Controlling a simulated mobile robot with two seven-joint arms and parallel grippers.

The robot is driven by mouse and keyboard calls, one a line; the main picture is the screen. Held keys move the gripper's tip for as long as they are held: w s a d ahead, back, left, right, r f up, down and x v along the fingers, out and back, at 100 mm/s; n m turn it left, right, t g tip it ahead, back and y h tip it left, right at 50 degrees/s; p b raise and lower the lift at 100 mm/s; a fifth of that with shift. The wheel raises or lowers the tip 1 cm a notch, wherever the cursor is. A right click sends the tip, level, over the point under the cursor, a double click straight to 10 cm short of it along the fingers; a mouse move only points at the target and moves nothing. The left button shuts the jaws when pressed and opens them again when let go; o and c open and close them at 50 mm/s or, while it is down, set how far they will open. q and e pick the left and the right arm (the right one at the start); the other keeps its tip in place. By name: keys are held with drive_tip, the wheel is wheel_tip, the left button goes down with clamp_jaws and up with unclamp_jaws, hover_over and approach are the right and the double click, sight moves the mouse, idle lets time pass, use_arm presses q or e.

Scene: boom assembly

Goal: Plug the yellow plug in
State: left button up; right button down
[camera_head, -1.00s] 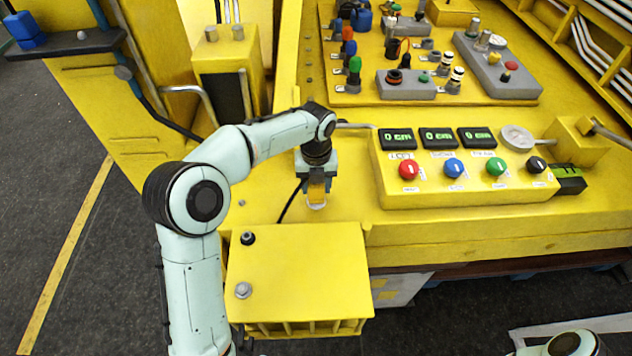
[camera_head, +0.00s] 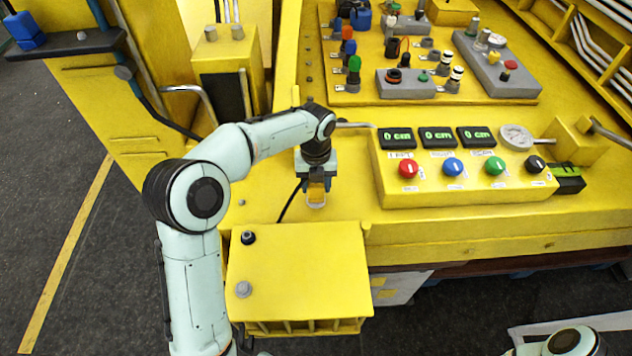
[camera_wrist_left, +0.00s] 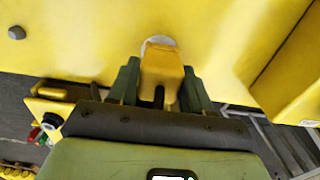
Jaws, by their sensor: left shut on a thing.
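My left gripper (camera_head: 316,184) points down over the yellow deck, between the yellow box at the front and the control panel. It is shut on the yellow plug (camera_head: 316,192), which shows between its fingers, with a pale ring at its lower end. In the left wrist view the yellow plug (camera_wrist_left: 160,70) sits between the two dark green fingers of the left gripper (camera_wrist_left: 160,88). A black cable runs from beside the plug down to the left. The plug's far end and any socket are hidden. My right gripper is out of view; only a piece of that arm shows at the lower right.
A control panel (camera_head: 465,190) with several coloured knobs and green displays stands right of the gripper. A yellow box (camera_head: 298,275) with a black fitting (camera_head: 248,237) and a grey one (camera_head: 243,289) on top is at the front. A board with several connectors (camera_head: 350,100) lies behind.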

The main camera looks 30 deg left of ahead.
use_arm(q)
drive_tip(key=shift+f, duration=0.85)
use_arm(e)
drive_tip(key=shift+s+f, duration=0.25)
use_arm(q)
drive_tip(key=o, duration=1.2)
drive_tip(key=shift+o, duration=0.2)
wheel_tip(320, 180, up, 12)
drive_tip(key=shift+r+p, duration=0.2)
drive_tip(key=shift+p, duration=0.65)
drive_tip(key=shift+r, duration=0.5)
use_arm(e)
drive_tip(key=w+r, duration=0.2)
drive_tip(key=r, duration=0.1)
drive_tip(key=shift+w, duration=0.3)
